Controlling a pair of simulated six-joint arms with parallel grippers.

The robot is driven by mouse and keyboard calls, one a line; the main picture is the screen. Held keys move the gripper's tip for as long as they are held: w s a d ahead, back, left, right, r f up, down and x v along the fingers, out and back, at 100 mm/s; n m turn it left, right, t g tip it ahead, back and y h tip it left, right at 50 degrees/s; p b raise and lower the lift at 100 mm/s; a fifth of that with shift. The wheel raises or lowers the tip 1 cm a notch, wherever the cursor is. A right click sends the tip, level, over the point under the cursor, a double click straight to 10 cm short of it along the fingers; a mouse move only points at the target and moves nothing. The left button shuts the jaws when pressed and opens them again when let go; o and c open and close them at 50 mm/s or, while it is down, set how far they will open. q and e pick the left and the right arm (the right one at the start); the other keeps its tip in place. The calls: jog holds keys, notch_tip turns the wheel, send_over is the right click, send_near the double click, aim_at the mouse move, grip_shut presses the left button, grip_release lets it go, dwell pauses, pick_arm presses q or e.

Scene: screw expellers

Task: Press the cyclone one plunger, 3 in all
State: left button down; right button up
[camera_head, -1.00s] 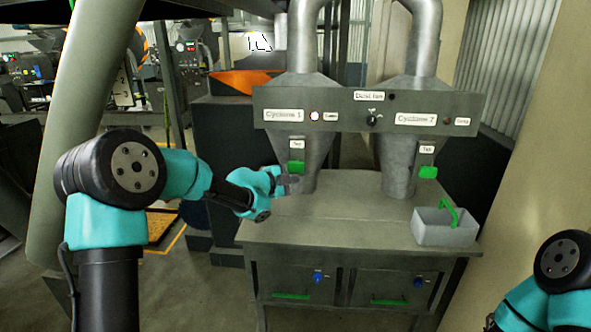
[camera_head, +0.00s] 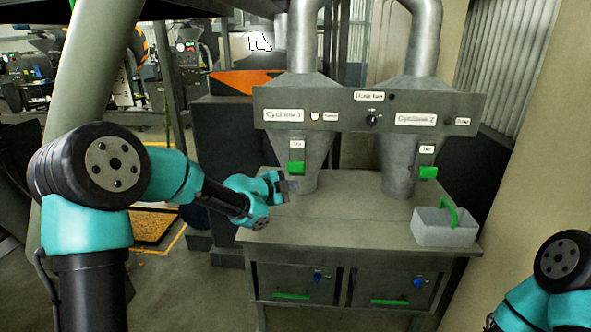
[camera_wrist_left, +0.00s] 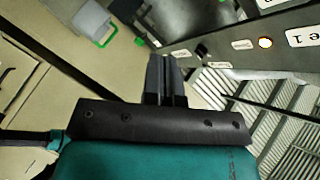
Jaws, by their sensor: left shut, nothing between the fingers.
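The cyclone one (camera_head: 308,150) is a grey metal cone under the sign "Cyclone 1" (camera_head: 284,115). A green block (camera_head: 296,168) sits on its front below a small label; it appears to be the plunger. My left gripper (camera_head: 284,186) is shut and empty, just below and left of the green block, and looks apart from it. In the left wrist view its shut fingers (camera_wrist_left: 166,78) point toward the sign panel (camera_wrist_left: 215,50), with nothing between them. My right arm shows at the lower right, but its gripper is out of view.
Cyclone two (camera_head: 400,155) stands to the right with its own green block (camera_head: 428,172). A grey bin (camera_head: 440,228) with a green handle sits at the bench's right end. The bench top (camera_head: 340,220) is otherwise clear. A round pale lamp (camera_head: 314,116) is beside the Cyclone 1 sign.

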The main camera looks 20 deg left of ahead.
aim_at(299, 168)
pick_arm(q)
jog(key=shift+w, duration=0.15)
jog(key=w+a, duration=0.1)
jog(key=w, duration=0.7)
jog(key=shift+w+a, duration=0.25)
jog(key=shift+w, duration=0.15)
dwell(2.1)
jog(key=shift+w, duration=0.25)
jog(key=shift+w+a, duration=0.25)
jog(key=shift+w, duration=0.85)
dwell(1.6)
jog(key=shift+s, duration=0.15)
jog(key=shift+s+d, duration=0.15)
jog(key=shift+s, duration=0.55)
jog(key=shift+s+d, duration=0.1)
jog(key=shift+s, duration=0.6)
